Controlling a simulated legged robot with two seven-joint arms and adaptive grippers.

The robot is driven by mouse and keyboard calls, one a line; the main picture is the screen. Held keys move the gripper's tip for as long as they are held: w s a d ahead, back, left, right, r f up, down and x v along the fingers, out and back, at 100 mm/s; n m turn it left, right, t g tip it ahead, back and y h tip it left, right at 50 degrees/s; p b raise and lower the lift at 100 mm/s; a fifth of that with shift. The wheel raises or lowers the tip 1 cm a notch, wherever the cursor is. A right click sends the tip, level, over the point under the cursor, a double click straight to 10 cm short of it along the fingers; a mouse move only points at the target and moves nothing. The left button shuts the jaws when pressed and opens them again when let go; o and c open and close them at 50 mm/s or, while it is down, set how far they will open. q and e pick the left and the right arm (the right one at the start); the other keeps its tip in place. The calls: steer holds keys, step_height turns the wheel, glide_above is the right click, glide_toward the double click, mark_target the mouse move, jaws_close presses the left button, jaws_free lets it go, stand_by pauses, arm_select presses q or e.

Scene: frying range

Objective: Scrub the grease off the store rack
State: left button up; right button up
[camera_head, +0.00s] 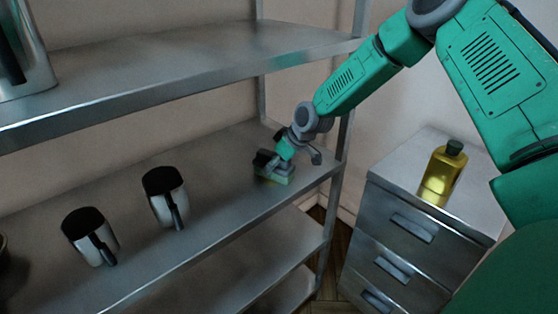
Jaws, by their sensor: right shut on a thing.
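The store rack (230,201) is grey metal with several shelves and upright posts. My right gripper (277,163) is over the right part of its middle shelf, close to the right post. It is shut on a small sponge (273,179), greenish with a yellowish underside, which is low at the shelf surface. The fingers hide part of the sponge, and I cannot tell whether it presses on the metal. No clear grease patch shows on the shelf. My left gripper is not in view.
Two metal jugs with dark tops, a left one (98,247) and a right one (171,207), stand on the middle shelf. A larger metal vessel (30,60) stands on the upper shelf (180,62). A yellow bottle (439,178) stands on the drawer cabinet (388,170) at right.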

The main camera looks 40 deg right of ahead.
steer(key=shift+a+r, duration=0.15)
steer(key=shift+a, duration=0.85)
steer(key=shift+s+a, duration=0.15)
steer(key=shift+a, duration=0.95)
steer(key=shift+w+a+f, duration=0.1)
steer(key=shift+w+f, duration=0.15)
steer(key=shift+w, duration=0.25)
steer(key=shift+w+d+b, duration=0.15)
steer(key=shift+d+b, duration=0.15)
steer(key=shift+d, duration=1.5)
steer(key=shift+w+d+b, duration=0.1)
steer(key=shift+d+b, duration=0.15)
steer(key=shift+d, duration=1.55)
steer(key=shift+w+d+r+b, duration=0.1)
steer(key=shift+d+b, duration=0.1)
steer(key=shift+d, duration=0.6)
steer(key=shift+w+d+b, duration=0.1)
steer(key=shift+d+b, duration=0.05)
steer(key=shift+d, duration=0.6)
steer(key=shift+w+d+b, duration=0.2)
steer(key=shift+d+b, duration=0.4)
steer(key=shift+d, duration=1.1)
